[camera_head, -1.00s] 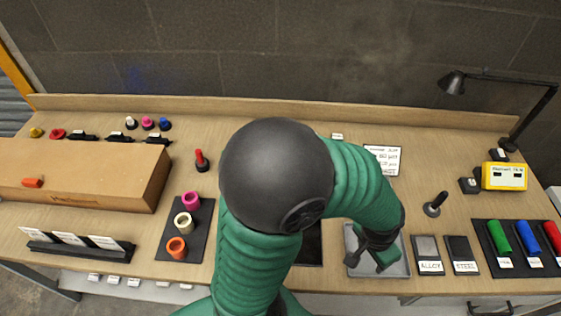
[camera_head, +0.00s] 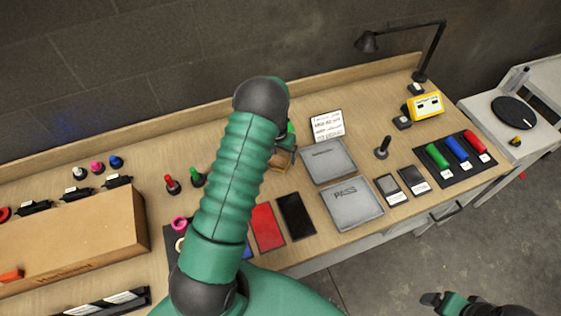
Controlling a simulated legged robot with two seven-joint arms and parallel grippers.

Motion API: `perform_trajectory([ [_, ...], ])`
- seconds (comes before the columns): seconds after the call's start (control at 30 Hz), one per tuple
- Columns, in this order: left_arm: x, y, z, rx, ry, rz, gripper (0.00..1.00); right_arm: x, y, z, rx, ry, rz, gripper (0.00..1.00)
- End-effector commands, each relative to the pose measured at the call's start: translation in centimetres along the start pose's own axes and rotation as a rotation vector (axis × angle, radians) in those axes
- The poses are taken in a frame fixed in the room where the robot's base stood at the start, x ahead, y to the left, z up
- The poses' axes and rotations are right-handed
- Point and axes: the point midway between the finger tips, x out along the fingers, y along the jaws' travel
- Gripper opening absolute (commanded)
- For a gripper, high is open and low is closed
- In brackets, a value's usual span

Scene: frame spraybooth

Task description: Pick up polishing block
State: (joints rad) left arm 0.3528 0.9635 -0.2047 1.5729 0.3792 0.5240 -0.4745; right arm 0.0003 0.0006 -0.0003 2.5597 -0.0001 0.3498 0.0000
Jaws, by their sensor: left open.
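My left arm rises through the middle of the view and bends over at the top. Its gripper (camera_head: 285,152) shows only in part to the right of the arm, low over the bench and open. A small tan-brown block (camera_head: 281,162), perhaps the polishing block, shows at the gripper's fingers. The arm hides part of it, and I cannot tell whether the fingers touch it. My right gripper (camera_head: 434,299) is dark and small at the bottom right, beyond the bench's front edge; its jaws are unclear.
Two grey trays (camera_head: 329,163), the front one (camera_head: 352,204) marked PASS, lie right of the gripper. Red (camera_head: 267,226) and black (camera_head: 296,216) pads lie in front. A black upright handle (camera_head: 383,147) and lamp (camera_head: 430,55) stand right.

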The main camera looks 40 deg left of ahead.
Motion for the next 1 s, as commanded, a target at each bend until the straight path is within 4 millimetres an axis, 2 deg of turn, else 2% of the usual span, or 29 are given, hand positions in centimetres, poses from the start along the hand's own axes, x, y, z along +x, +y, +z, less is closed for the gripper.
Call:
perform_trajectory([
  [0.2,3.0,0.0,0.0,-0.001,-0.004,0.001,0.89,-2.1,0.0,-0.5,-0.001,0.000,0.000,0.85],
  [0.3,4.8,0.1,-0.1,0.000,-0.002,0.000,0.89,-2.1,0.0,-0.5,-0.001,0.000,0.000,0.85],
  [0.57,5.3,0.2,-0.2,0.000,0.001,-0.001,0.89,-2.0,0.0,-0.5,-0.001,0.000,0.000,0.85],
  [1.0,5.3,0.1,-0.1,0.000,0.000,0.000,0.32,-2.0,0.0,-0.5,-0.001,0.000,0.000,0.85],
])
